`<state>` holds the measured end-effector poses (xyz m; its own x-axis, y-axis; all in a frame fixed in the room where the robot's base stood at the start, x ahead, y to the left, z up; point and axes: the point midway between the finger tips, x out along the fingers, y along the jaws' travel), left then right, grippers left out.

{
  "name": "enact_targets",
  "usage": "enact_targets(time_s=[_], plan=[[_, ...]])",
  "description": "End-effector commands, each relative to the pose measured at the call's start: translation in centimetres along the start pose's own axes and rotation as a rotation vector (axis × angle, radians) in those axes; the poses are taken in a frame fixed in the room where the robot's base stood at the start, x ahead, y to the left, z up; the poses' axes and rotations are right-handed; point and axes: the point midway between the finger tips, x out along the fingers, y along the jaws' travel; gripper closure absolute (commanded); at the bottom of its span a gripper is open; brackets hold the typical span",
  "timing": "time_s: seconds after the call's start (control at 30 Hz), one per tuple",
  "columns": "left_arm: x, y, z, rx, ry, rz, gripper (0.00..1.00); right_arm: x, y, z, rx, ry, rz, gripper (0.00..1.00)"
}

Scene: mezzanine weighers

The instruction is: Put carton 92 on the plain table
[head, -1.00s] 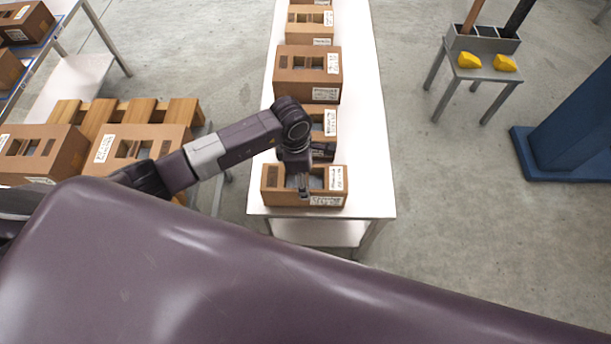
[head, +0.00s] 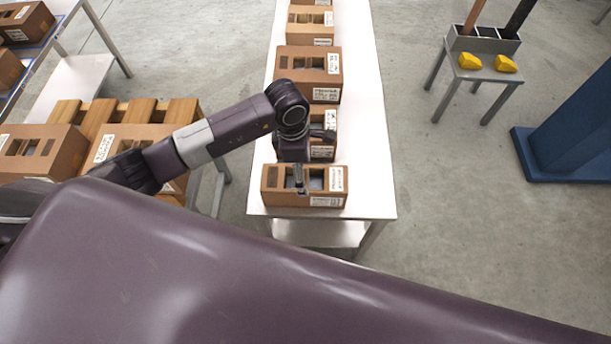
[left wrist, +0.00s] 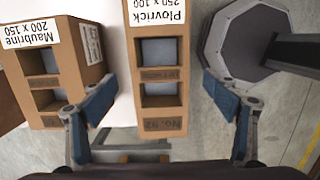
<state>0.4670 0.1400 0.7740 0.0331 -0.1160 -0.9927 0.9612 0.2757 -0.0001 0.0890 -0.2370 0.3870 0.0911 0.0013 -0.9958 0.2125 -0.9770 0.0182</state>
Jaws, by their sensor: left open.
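Carton 92 (head: 271,198) is a long, narrow brown box with cut-out openings, on the near end of the white table (head: 362,165). In the left wrist view, carton 92 (left wrist: 158,76) carries a "Plovrick 250 x 100" label and "No. 92" on its near end. My left gripper (head: 300,188) is over it, open. In the left wrist view my left gripper (left wrist: 165,100) has one finger to each side of the carton's narrow width, with gaps; contact does not show. My right gripper is not in view. I cannot tell which table is the plain one.
A "Maubrine 200 x 150" carton (left wrist: 50,68) stands close beside carton 92. More cartons, including a large one (head: 308,65), line the white table behind. Cartons sit on a wooden pallet (head: 150,112) at left. A small grey stand (head: 485,70) and blue post (head: 575,130) are at right.

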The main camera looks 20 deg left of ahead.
Motion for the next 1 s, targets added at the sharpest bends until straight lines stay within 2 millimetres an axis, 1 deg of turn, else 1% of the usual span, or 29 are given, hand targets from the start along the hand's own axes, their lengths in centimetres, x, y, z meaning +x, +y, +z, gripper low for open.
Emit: enact_targets(time_s=[0.03,0.2,0.3,0.4,0.57,1.0], plan=[[-1.2,0.2,-0.1,0.002,-0.001,0.006,0.2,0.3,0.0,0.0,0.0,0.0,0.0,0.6],[-4.6,0.1,-0.1,0.003,0.0,0.004,0.2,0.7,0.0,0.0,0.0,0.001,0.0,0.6],[-6.0,0.1,0.0,0.001,0.0,0.002,0.2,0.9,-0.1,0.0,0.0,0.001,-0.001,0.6],[-6.9,0.1,0.0,0.001,0.001,0.002,0.2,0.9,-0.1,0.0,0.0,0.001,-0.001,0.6],[-7.4,0.0,-0.1,0.0,0.002,0.0,0.2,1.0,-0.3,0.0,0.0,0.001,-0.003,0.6],[-7.4,0.0,0.0,0.0,0.001,0.0,0.2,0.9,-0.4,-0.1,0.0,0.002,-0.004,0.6]])
